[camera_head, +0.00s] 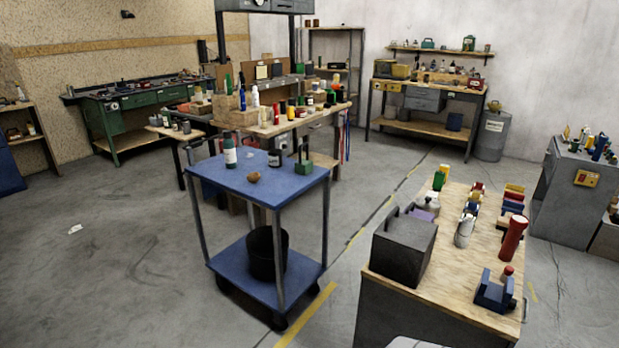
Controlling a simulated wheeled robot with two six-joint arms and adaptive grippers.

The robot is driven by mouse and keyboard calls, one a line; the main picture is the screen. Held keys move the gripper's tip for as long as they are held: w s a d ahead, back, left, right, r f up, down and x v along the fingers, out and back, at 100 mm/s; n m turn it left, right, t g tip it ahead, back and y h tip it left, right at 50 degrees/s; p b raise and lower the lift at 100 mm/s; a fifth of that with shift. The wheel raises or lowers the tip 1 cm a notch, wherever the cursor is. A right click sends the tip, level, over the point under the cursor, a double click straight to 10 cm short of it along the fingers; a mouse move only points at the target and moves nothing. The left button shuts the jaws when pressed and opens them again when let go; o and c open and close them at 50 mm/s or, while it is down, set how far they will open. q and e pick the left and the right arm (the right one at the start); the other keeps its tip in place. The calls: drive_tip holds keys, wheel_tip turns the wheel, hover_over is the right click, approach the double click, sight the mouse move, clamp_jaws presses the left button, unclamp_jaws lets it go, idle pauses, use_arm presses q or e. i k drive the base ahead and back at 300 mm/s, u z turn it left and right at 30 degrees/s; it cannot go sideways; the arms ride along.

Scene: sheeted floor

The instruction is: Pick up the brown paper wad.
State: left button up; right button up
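A small brown crumpled lump, which looks like the brown paper wad (253,177), rests on the blue top of a cart (285,190), near the middle of that top. A dark green bottle with a white label (230,153) stands behind it to the left. A dark jar (275,158) stands behind it to the right. Neither of my grippers shows in the head view, so I cannot see whether they are open or shut.
A black bucket (266,255) stands on the cart's lower shelf. A wooden-topped bench (455,275) with several tools and a dark box (403,245) is at the right. A white scrap (75,229) lies on the floor. The floor left of the cart is mostly clear.

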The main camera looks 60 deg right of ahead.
sight(254, 177)
drive_tip(key=z, duration=1.55)
